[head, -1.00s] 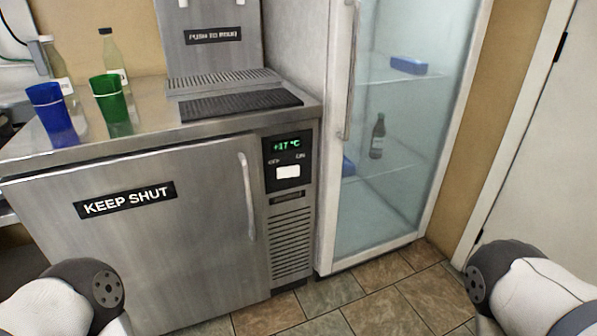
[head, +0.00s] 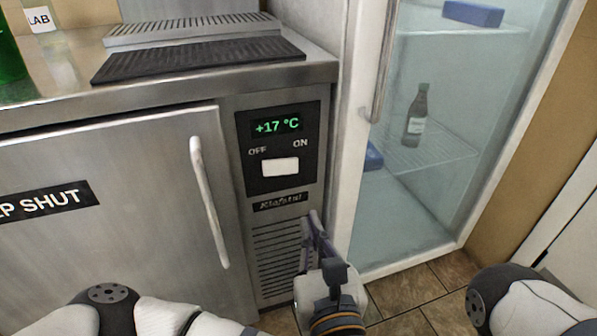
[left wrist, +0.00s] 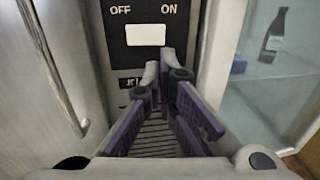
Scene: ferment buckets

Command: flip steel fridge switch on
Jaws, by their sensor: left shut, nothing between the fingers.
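The steel fridge (head: 110,160) stands ahead with its door shut. Its black control panel (head: 278,148) reads "+17 °C" in green, with OFF at the left and ON at the right. The white rocker switch (head: 280,168) sits below these labels; which way it is set is hard to tell. In the left wrist view the switch (left wrist: 146,35) is just beyond my fingertips. My left gripper (head: 312,222) is shut and empty, below and to the right of the switch, in front of the vent grille. My right gripper is out of view.
A glass-door fridge (head: 425,160) stands to the right, with a bottle (head: 416,115) inside. The steel door's vertical handle (head: 208,200) sticks out left of the panel. A black drip mat (head: 195,60) lies on top. Open floor (head: 400,300) shows at lower right.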

